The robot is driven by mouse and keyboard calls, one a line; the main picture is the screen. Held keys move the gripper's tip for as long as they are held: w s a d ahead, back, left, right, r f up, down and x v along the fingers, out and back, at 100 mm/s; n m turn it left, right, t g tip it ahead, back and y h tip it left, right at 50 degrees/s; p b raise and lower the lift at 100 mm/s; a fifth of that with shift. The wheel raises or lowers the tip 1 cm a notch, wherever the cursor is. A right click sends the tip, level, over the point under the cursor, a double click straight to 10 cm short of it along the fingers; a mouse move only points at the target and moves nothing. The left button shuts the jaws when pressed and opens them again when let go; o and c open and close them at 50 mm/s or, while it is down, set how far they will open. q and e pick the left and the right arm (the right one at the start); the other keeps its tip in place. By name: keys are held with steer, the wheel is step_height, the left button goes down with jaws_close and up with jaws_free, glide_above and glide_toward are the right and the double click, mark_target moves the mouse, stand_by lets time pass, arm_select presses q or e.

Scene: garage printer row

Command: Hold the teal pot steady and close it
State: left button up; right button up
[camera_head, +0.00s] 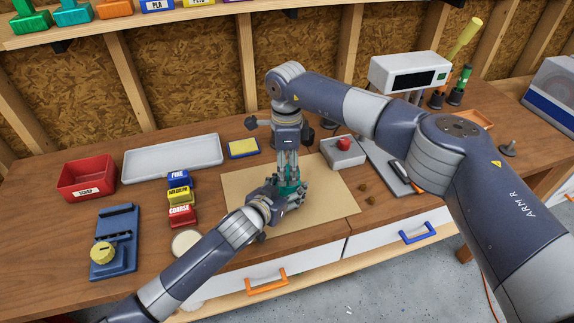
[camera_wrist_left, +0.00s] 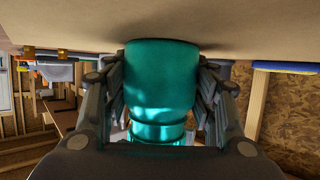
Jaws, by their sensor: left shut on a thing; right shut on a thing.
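The teal pot (camera_head: 290,187) stands on the tan mat (camera_head: 325,202), largely covered by both grippers. My left gripper (camera_head: 287,192) is shut around its body from the front. In the left wrist view, the picture is upside down and the pot (camera_wrist_left: 162,75) sits between the two fingers, its base at the mat. A narrower ribbed teal part (camera_wrist_left: 158,131) shows at its upper end. My right gripper (camera_head: 288,172) points straight down over the pot and is shut on its top part, apparently the lid. The seam between lid and pot is hidden.
Left are a red scrap bin (camera_head: 86,179), a grey tray (camera_head: 172,158), stacked grit blocks (camera_head: 180,196) and a blue fixture (camera_head: 116,240). A grey box with a red knob (camera_head: 343,152) stands close right of the grippers. Small brown bits (camera_head: 367,192) lie near the mat's right edge.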

steer(key=shift+f, duration=0.35)
